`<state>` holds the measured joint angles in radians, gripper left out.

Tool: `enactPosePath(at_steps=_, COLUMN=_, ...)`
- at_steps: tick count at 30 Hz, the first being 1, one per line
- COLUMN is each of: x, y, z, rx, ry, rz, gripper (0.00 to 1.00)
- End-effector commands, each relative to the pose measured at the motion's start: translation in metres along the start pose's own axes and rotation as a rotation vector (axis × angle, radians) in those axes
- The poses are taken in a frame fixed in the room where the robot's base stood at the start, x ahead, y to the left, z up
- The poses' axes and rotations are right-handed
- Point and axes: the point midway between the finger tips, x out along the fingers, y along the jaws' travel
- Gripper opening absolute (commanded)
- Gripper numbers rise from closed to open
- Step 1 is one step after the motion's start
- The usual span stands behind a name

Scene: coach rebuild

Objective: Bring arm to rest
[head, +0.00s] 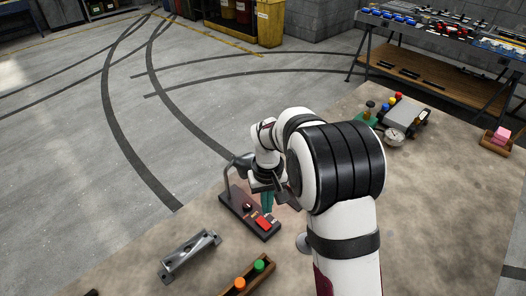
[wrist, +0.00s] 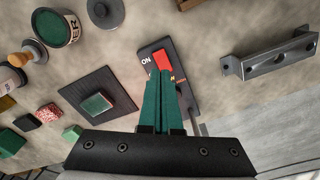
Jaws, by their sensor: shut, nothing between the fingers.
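My gripper (head: 267,208) is over the dark switch panel (head: 240,212), at the table's near-left part in the head view. Its teal fingers are together with nothing between them, and they also show in the wrist view (wrist: 164,78). The panel has a red switch (head: 263,223) with an "ON" label beside it in the wrist view. The fingertips overlap the red switch's lower edge in the wrist view (wrist: 162,60); I cannot tell whether they touch it. My arm is bent and reaches over the table, hiding part of it.
A grey metal bracket (head: 188,256) and a wooden tray (head: 262,280) with orange and green pegs lie nearby. A gauge (head: 394,136) and a box with pink blocks (head: 497,141) are farther right. A dark square pad (wrist: 75,94) bears a green block. Open floor lies beyond the table.

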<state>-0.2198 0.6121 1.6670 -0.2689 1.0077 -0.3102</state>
Motion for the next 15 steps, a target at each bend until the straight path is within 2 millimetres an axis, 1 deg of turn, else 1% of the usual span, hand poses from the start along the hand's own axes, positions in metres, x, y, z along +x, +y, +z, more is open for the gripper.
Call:
enactPosePath(at_steps=2, x=-0.013, y=0.003, z=0.009, rx=0.030, ry=0.002, rz=-0.005, gripper=0.00)
enactPosePath(at_steps=4, x=-0.043, y=0.008, z=0.037, rx=0.111, ry=0.004, rz=-0.018, gripper=0.00)
enactPosePath(at_steps=5, x=-0.059, y=0.011, z=0.055, rx=0.161, ry=0.004, rz=-0.027, gripper=0.00)
enactPosePath(at_steps=6, x=-0.080, y=0.013, z=0.085, rx=0.236, ry=0.001, rz=-0.041, gripper=0.00)
enactPosePath(at_steps=8, x=-0.104, y=0.013, z=0.133, rx=0.353, ry=-0.004, rz=-0.065, gripper=0.00)
enactPosePath(at_steps=9, x=-0.114, y=0.010, z=0.165, rx=0.426, ry=-0.010, rz=-0.081, gripper=0.00)
enactPosePath(at_steps=10, x=-0.119, y=0.008, z=0.187, rx=0.479, ry=-0.013, rz=-0.093, gripper=0.00)
enactPosePath(at_steps=12, x=-0.123, y=0.000, z=0.232, rx=0.584, ry=-0.020, rz=-0.118, gripper=0.00)
enactPosePath(at_steps=15, x=-0.119, y=-0.011, z=0.275, rx=0.688, ry=-0.032, rz=-0.144, gripper=0.00)
